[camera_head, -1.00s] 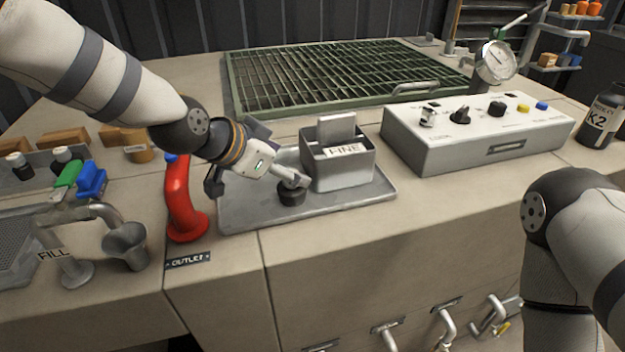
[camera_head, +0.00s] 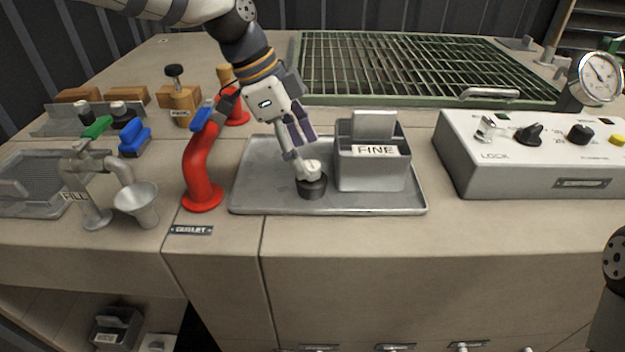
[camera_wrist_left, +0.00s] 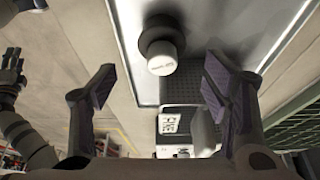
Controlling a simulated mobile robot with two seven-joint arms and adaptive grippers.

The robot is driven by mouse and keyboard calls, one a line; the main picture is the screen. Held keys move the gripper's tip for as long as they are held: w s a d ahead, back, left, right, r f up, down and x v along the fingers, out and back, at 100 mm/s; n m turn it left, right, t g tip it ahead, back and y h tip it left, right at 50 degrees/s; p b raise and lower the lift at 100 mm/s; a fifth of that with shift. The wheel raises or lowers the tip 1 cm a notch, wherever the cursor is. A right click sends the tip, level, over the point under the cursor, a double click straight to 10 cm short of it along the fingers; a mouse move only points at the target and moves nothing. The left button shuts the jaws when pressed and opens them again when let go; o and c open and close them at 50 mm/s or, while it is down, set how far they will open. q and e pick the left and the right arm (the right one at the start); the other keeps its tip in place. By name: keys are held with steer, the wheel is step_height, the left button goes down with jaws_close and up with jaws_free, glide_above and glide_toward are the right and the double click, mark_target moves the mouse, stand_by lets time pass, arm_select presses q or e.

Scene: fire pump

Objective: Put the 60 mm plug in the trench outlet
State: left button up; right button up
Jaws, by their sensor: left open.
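A plug with a pale grey top and a black base (camera_head: 312,187) stands on the grey metal tray (camera_head: 262,200). It also shows in the left wrist view (camera_wrist_left: 162,58), where the marking on its top is too small to read. My left gripper (camera_head: 297,142) is open just above and behind the plug. In the left wrist view its fingers are spread wide and hold nothing; the plug shows beyond them. The red curved pipe (camera_head: 200,165) stands behind the OUTLET label (camera_head: 191,230). I cannot make out the trench outlet itself. My right gripper is out of view.
The grey FINE box (camera_head: 370,178) stands on the tray close right of the plug. A white control box (camera_head: 540,182) is further right. A green grating (camera_head: 400,65) lies behind. A tap (camera_head: 95,190) and funnel (camera_head: 137,200) stand left. The front counter strip is clear.

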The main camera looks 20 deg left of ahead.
mark_target(311, 165)
arm_select(q)
steer(key=x, duration=0.4)
steer(key=shift+w+d, duration=0.1)
steer(key=shift+w, duration=0.05)
jaws_close()
